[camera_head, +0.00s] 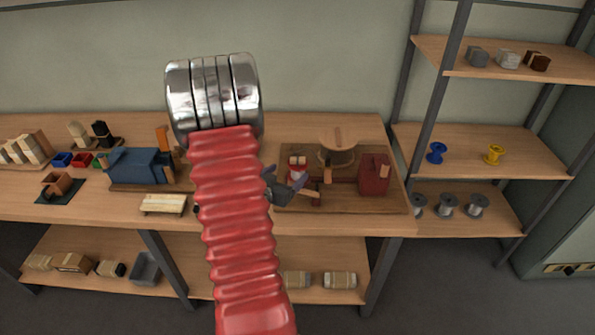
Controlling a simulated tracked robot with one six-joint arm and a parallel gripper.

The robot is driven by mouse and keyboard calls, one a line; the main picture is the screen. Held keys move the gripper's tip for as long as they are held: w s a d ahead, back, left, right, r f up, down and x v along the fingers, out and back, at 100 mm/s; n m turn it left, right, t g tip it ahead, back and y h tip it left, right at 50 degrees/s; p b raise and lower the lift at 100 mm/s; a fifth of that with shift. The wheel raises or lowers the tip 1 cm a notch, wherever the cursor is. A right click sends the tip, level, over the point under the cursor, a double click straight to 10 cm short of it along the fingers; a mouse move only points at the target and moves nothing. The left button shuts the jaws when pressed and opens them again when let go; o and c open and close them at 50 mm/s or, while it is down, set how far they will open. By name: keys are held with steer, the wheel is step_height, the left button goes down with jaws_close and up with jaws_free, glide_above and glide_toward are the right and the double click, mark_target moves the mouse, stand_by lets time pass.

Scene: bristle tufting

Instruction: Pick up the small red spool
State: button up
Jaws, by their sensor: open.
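A small red thing (297,172), likely the red spool, is on the wooden board (345,205) on the workbench. Pale pieces show at its top, and its lower part is partly covered by my gripper. My dark grey gripper (287,184) is open and looks empty. It is right beside the red thing, at its lower left in the picture; I cannot tell whether they touch. My red ribbed arm hides the bench to the left of the gripper.
A round wooden-topped stand (338,140) and a dark red box (374,175) stand on the board. A blue machine (140,165) is at left. A blue spool (436,152) and a yellow spool (494,155) are on the right shelf, with several grey spools (447,204) below.

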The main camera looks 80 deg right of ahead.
mark_target(298, 170)
steer(key=shift+x, duration=1)
steer(key=shift+d, duration=0.15)
steer(key=shift+x, duration=2.5)
steer(key=shift+c, duration=0.7)
steer(key=c, duration=1.1)
